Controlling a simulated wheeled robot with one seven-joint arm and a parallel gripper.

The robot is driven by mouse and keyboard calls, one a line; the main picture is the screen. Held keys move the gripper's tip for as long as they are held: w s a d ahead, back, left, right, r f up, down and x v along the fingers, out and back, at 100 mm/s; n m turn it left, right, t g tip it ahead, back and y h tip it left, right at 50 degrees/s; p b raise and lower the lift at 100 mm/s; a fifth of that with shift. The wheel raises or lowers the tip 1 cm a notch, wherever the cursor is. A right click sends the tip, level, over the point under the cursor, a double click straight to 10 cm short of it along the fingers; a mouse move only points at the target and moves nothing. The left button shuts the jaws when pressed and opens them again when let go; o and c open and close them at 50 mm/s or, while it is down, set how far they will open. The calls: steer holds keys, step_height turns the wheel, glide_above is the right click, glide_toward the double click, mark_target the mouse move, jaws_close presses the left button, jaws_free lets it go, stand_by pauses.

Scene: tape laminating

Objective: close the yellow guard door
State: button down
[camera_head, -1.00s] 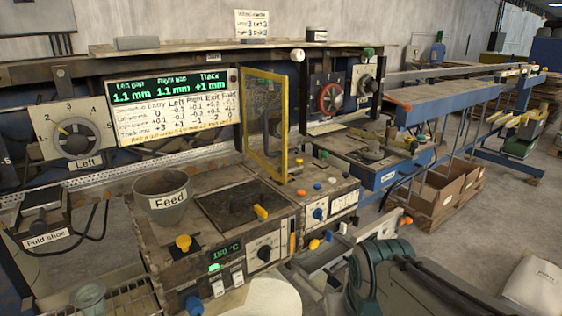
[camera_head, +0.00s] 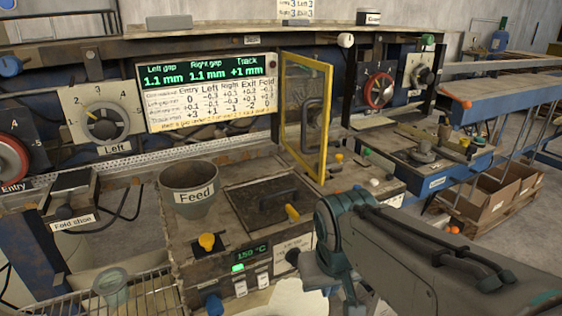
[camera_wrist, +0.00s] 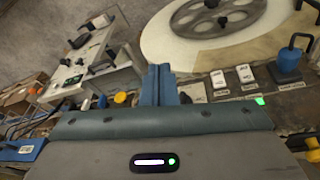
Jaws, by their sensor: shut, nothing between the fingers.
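The yellow guard door (camera_head: 326,120) is an upright yellow frame with a see-through pane and a dark handle (camera_head: 313,120). It stands open in the head view, swung out from the machine at an angle, right of the green display. My gripper shows in the wrist view as blue fingers (camera_wrist: 158,86) pressed together, with nothing between them. In the head view my arm comes in from the lower right, its wrist below and in front of the door and apart from it. The fingertips are hard to make out there. The wrist view does not show the door.
A grey Feed cup (camera_head: 190,190), a dark lid with a black handle (camera_head: 280,193) and a yellow knob (camera_head: 207,242) sit on the machine top left of my arm. Coloured knobs stand near the door's foot. A blue-sided bench (camera_head: 435,180) lies to the right.

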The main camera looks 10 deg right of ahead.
steer(key=w+a+r+t+h+p, duration=0.15)
steer(key=w+r, duration=0.25)
steer(key=r, duration=0.4)
steer(key=w+a+r+n+h, duration=0.1)
steer(key=w+a+r, duration=0.2)
steer(key=w+r, duration=0.3)
steer(key=w+a+r+t+h+p, duration=0.1)
steer(key=w+a+r+h, duration=0.15)
steer(key=r, duration=0.65)
steer(key=p, duration=0.1)
glide_toward(317, 176)
steer(key=f, duration=0.1)
steer(key=a+f, duration=0.1)
steer(key=w+f, duration=0.1)
steer(key=shift+a+f+y, duration=0.2)
steer(key=shift+y, duration=0.2)
steer(key=d, duration=0.2)
steer(key=d+p, duration=0.1)
steer(key=shift+w+d+r, duration=0.1)
steer(key=shift+w+d, duration=0.25)
steer(key=shift+w, duration=0.05)
